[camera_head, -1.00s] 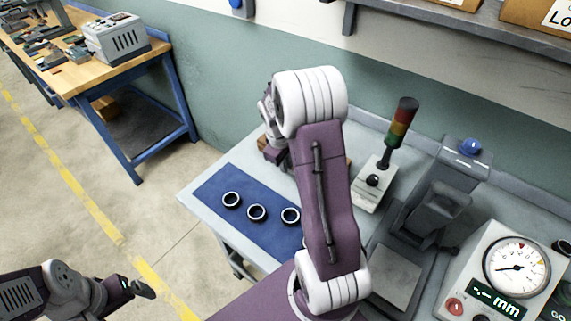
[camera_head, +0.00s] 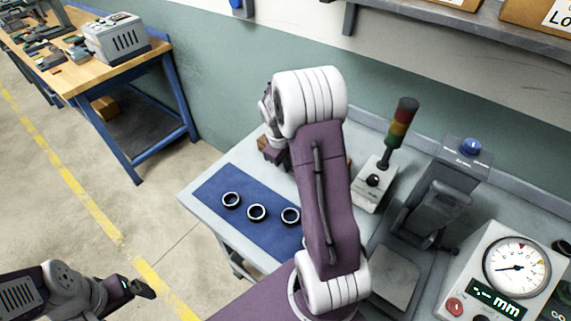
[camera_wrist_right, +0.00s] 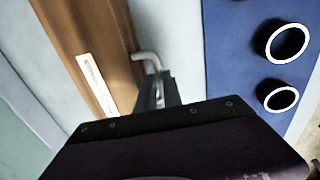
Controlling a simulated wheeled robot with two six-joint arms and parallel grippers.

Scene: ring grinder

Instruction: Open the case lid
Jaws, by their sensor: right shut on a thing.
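The wooden case (camera_wrist_right: 84,30) shows in the right wrist view as a brown box with a pale label strip and a bent metal handle (camera_wrist_right: 147,58). In the head view it is mostly hidden behind my right arm; a brown part (camera_head: 263,143) shows beside the wrist. My right gripper (camera_wrist_right: 158,90) is shut on the handle at the case's side. It also shows in the head view (camera_head: 274,155), partly covered by my arm. The lid seam is not visible, so I cannot tell how far it is raised. My left gripper (camera_head: 143,289) is away from the bench, empty, its jaw opening unclear.
A blue mat (camera_head: 215,188) with three dark rings (camera_head: 257,213) lies left of my right arm. A signal light tower (camera_head: 400,125), a grey press-like machine (camera_head: 435,215) and a dial gauge (camera_head: 516,266) stand to the right.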

